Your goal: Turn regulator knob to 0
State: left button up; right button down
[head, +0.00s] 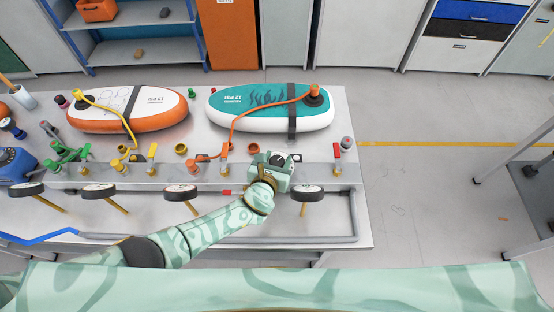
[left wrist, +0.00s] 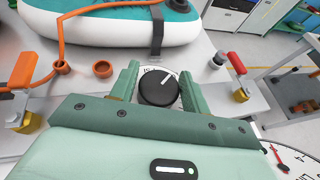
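The regulator knob (left wrist: 158,90) is black and round, with a white pointer line slanting up and to the right in the left wrist view. Part of a pale dial plate with small marks shows behind it; the numbers are too small to read. My left gripper (left wrist: 159,72) has one green finger on each side of the knob, with slim gaps visible, so it looks open around it. In the head view, my left gripper (head: 274,163) is at the metal rail and the knob (head: 280,159) shows between its fingers. My right gripper is not in view.
A teal board (head: 270,106) and an orange-white board (head: 128,109) lie strapped behind the rail (head: 130,178). An orange hose (head: 233,122) runs from the teal board. Several gauges, including one at right (head: 307,193), line the front. Yellow and red-handled valves stand nearby.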

pick_arm(q)
jog(key=shift+o, duration=0.9)
jog(key=shift+s+r, duration=0.15)
jog(key=shift+s, duration=0.15)
jog(key=p+v, duration=0.3)
jog(key=v, duration=0.2)
jog(key=shift+s+a+r, duration=0.1)
jog(key=shift+s+r, duration=0.1)
jog(key=p+v, duration=0.1)
jog(key=v, duration=0.9)
jog(key=shift+f+p, duration=0.1)
jog(key=shift+p, duration=0.2)
